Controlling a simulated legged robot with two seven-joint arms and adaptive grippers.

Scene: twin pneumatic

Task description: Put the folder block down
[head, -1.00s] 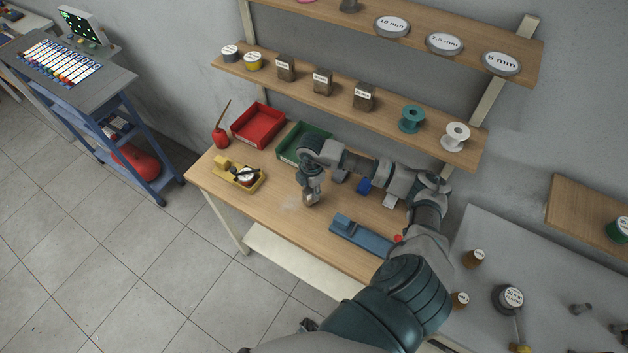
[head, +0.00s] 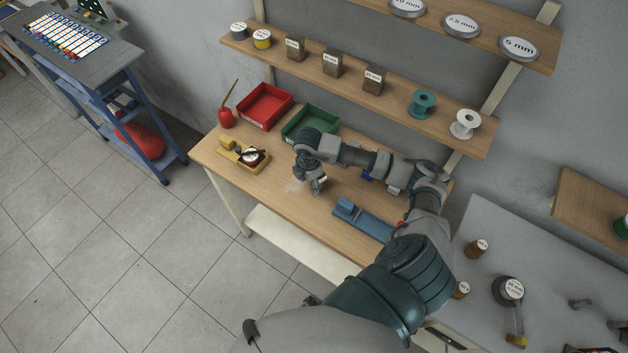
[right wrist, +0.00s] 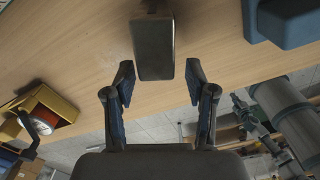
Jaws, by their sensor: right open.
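The folder block, a dark grey-brown block (right wrist: 153,50), stands out against the wooden tabletop in the right wrist view. Its near end is between and just beyond the fingertips of my right gripper (right wrist: 160,82), with a gap on each side. The fingers are open and do not grip it. In the head view, my right gripper (head: 312,187) is low over the middle of the workbench (head: 275,200), and it largely hides the block. My left gripper is not in view.
A blue fixture (head: 362,220) lies to the right of the gripper. A yellow stand (head: 240,157) is to the left. Red (head: 264,106) and green (head: 310,121) trays stand behind. Similar labelled blocks (head: 332,64) sit on the shelf above. The bench front-left is mostly clear.

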